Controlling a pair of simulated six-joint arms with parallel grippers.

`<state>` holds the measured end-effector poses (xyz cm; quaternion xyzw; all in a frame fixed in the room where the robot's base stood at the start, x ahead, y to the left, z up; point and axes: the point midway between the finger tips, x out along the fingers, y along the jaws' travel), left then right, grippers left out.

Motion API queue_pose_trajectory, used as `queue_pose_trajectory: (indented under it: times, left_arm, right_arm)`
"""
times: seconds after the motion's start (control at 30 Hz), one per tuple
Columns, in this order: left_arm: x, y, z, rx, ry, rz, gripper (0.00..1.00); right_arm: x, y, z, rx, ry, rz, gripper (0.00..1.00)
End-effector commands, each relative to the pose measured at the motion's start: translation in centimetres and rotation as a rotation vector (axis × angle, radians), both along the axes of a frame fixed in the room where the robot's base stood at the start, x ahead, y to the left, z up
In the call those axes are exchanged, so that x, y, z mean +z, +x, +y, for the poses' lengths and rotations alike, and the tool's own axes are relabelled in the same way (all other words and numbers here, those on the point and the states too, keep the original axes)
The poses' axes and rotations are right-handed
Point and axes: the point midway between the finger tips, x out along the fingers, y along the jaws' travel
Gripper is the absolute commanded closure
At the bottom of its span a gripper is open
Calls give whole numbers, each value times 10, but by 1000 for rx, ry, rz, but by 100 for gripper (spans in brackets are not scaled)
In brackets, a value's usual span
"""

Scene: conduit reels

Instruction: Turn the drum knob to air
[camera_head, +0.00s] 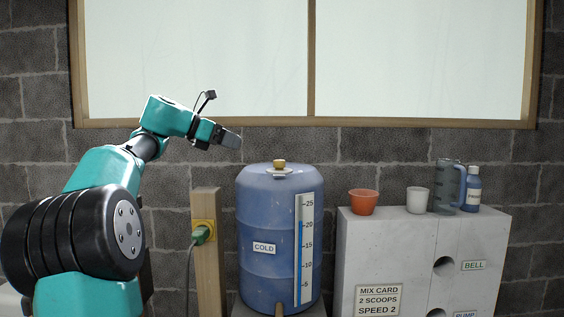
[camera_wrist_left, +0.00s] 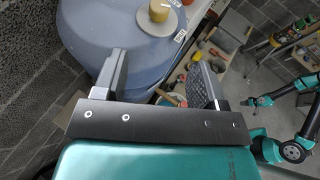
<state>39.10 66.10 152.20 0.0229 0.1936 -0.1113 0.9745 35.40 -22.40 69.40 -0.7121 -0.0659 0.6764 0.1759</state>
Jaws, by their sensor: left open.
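The blue drum (camera_head: 277,235) carries a COLD label and a level scale. Its yellow knob (camera_head: 279,163) sits on a pale plate on the drum's top. In the left wrist view the knob (camera_wrist_left: 159,11) is beyond the fingertips, near the top edge. My left gripper (camera_head: 233,139) is open and empty, above and left of the knob and apart from it. Its two spread fingers show in the left wrist view (camera_wrist_left: 157,72). Lettering on the plate is too small to read. A teal arm, seemingly my right, shows small in the left wrist view; its jaws are unclear.
A wooden post (camera_head: 207,260) with a green plug (camera_head: 202,234) stands left of the drum. On the right, a grey block (camera_head: 420,245) carries an orange pot (camera_head: 362,202), a white cup (camera_head: 417,200), a jug (camera_head: 446,187) and a blue bottle (camera_head: 473,190). Air above the drum is clear.

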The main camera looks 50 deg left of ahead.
Motion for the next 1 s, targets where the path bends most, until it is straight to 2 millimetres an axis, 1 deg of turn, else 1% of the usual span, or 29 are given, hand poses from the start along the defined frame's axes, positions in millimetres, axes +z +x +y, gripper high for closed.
queue_pose_trajectory:
  times: [0.17,0.37,1.0]
  left_arm:
    - [-3,7,-2,-3,-2,1,35]
    - [-12,29,-7,-4,-3,0,35]
    - [-54,127,-30,-3,-2,1,35]
  right_arm:
    - [0,0,0,0,0,0,57]
    - [0,0,0,0,0,0,57]
    - [0,0,0,0,0,0,57]
